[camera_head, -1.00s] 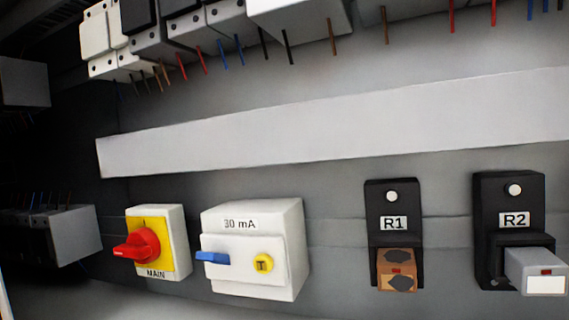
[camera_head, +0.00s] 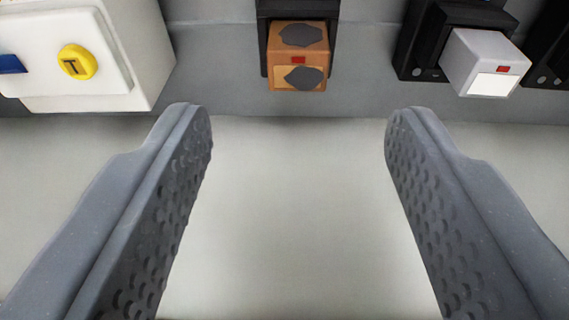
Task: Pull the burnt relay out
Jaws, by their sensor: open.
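The burnt relay (camera_head: 297,56) is a brown-orange block with dark scorch patches and a small red mark. It sits plugged into a black socket (camera_head: 263,30), which was labelled R1 in the earlier view. My gripper (camera_head: 297,125) is open and empty, its two grey, dimpled fingers wide apart. The relay shows above and between the fingertips in the picture, apart from both. The top of the socket and its label are out of view.
A grey-white relay (camera_head: 485,62) sits in a black socket (camera_head: 432,45) on the right. Another black socket (camera_head: 552,60) is cut off at the right edge. The pale surface below is clear.

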